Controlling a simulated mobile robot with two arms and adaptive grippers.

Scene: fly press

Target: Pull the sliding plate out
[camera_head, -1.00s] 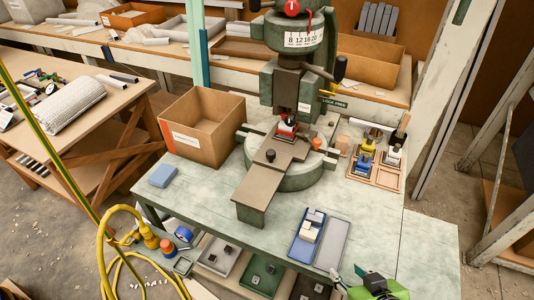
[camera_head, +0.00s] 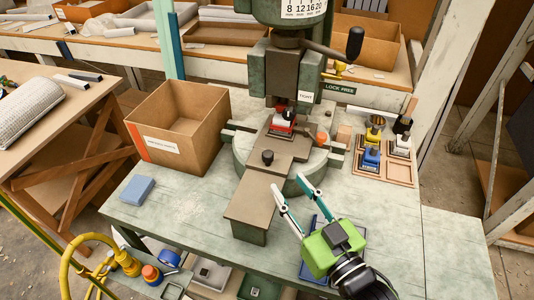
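The fly press (camera_head: 297,75) stands at the back of the green bench. Its sliding plate (camera_head: 264,190) is a flat brown plate with a small dark knob (camera_head: 267,157) on top, lying over the round base and reaching forward. A red and white piece (camera_head: 282,121) sits at its back end under the ram. My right gripper (camera_head: 296,203) is green with two white and teal fingers. It is open and empty, just right of the plate's front part and apart from the knob. My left gripper is not in view.
An open cardboard box (camera_head: 178,128) stands left of the press. A blue block (camera_head: 137,190) lies front left. A wooden tray (camera_head: 386,165) with small stamps is at right. A blue tray is mostly hidden behind my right gripper. The bench's right part is clear.

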